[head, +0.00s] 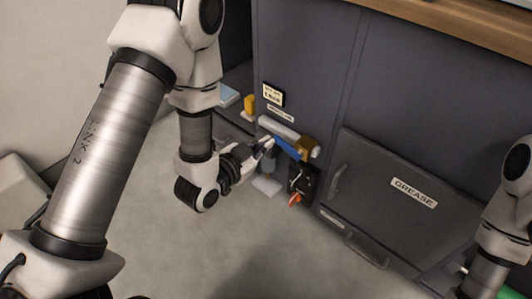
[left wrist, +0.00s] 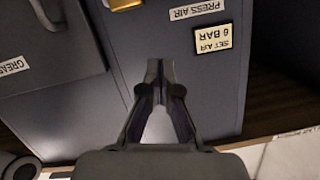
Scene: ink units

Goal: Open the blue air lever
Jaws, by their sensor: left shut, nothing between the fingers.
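The blue air lever (head: 290,148) is on the front of the grey cabinet in the head view, just below a pale horizontal pipe (head: 283,126) with a brass fitting (head: 308,147) at its right end. The lever slants down to the right. My left gripper (head: 266,146) is shut and empty, its tips close to the lever's left end; I cannot tell whether they touch. In the left wrist view the shut fingertips (left wrist: 159,68) show against the cabinet face, and the blue lever is not visible there. My right gripper is out of view.
A dark box with a red-orange knob (head: 295,200) sits below the lever. A grease door (head: 400,200) with a handle (head: 336,182) is to the right. A "SET AIR 6 BAR" sign (left wrist: 213,39) and a "PRESS AIR" label (left wrist: 196,10) are on the cabinet. Floor at left is clear.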

